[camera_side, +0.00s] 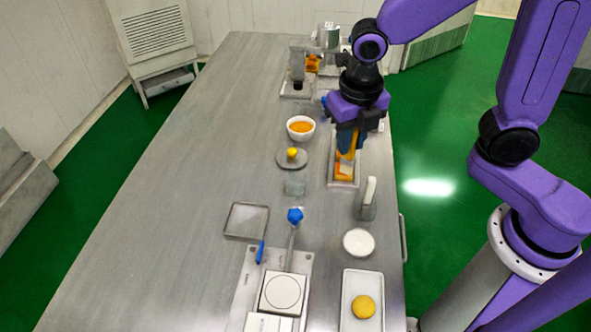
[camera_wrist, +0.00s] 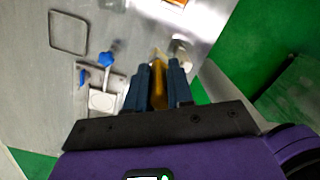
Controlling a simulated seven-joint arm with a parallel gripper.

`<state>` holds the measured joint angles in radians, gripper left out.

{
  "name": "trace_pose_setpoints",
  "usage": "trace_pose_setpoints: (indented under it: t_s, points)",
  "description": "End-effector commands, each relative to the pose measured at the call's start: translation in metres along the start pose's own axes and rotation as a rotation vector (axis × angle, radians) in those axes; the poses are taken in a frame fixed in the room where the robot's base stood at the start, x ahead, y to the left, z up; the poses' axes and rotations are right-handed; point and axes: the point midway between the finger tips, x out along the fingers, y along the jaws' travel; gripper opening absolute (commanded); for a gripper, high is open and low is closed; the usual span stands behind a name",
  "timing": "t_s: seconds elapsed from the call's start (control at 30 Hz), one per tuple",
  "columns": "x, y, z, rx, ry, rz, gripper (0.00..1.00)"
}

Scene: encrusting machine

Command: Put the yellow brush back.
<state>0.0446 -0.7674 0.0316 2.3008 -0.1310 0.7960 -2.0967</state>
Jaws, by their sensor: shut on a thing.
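The yellow brush (camera_wrist: 158,92) is between the two blue fingers of my gripper (camera_wrist: 158,68) in the wrist view. In the side view my gripper (camera_side: 349,147) points down over a small light tray (camera_side: 343,185) at the right part of the table. Yellow and orange parts show under the fingers and in the tray, including an orange-and-pale piece (camera_side: 344,172). I cannot tell where the held brush ends and the tray's contents begin, or whether the brush touches the tray. The fingers hide much of the brush.
A white bowl of orange filling (camera_side: 301,127) and a round plate with a yellow ball (camera_side: 292,153) stand left of the tray. An upright bottle-like object (camera_side: 369,198) is in front of it. A machine (camera_side: 298,68) stands behind. The table's left side is clear.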

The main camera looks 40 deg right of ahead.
Motion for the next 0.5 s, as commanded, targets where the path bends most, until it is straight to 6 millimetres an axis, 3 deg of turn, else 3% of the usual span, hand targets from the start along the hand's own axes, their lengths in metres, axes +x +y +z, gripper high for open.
trace_pose_setpoints:
  t_s: [0.5]
  points:
    - [0.050, 0.050, 0.061, 0.004, 0.004, -0.004, 0.00]
